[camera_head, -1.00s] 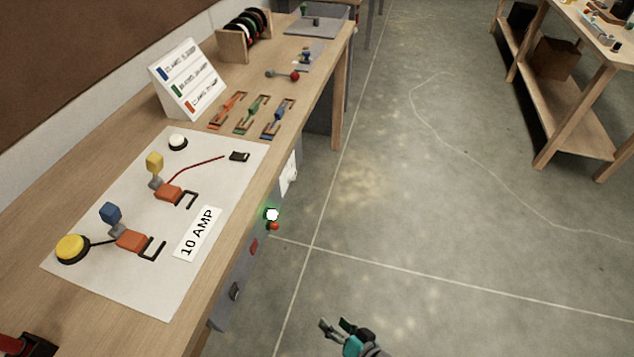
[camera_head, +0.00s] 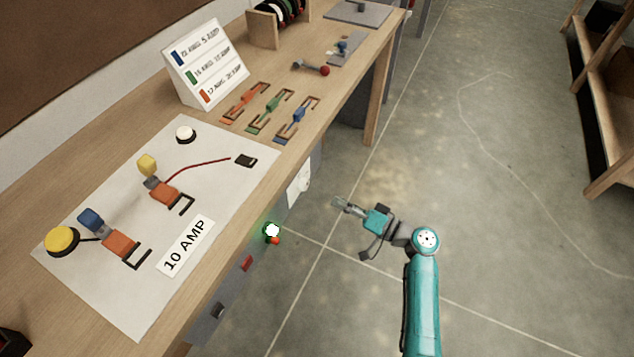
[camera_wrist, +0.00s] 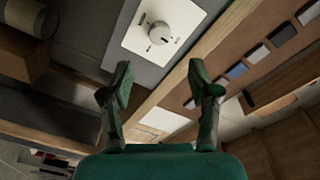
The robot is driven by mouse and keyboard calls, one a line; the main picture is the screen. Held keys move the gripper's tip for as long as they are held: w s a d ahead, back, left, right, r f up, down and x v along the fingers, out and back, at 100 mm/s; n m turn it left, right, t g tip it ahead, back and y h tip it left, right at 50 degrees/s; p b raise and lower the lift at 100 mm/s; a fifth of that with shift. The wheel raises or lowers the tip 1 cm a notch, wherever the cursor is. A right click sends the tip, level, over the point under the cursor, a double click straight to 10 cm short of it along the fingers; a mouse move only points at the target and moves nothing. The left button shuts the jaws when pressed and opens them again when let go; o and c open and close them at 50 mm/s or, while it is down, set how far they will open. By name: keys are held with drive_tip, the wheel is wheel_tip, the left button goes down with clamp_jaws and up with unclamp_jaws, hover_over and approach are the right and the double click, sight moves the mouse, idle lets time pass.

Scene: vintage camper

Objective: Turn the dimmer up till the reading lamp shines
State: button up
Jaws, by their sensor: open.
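In the head view, a white plate (camera_head: 300,178) on the bench's front side looks like the same one. My gripper (camera_head: 341,204) is to the right of the bench front, apart from the plate. In the wrist view my gripper (camera_wrist: 158,85) has its two fingers spread, with nothing between them; the knob lies beyond the tips. I cannot pick out a reading lamp.
The wooden bench (camera_head: 95,125) carries a white sheet (camera_head: 105,285) with switches and a 10 AMP label. A glowing green-white light (camera_head: 272,230) and a red button (camera_head: 246,263) sit on its front. The floor (camera_head: 500,220) to the right is open.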

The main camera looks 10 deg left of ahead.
sight(307, 186)
drive_tip(key=x, duration=1)
drive_tip(key=shift+w+a, duration=0.1)
drive_tip(key=shift+w, duration=0.05)
drive_tip(key=shift+c, duration=0.3)
drive_tip(key=c, duration=1.1)
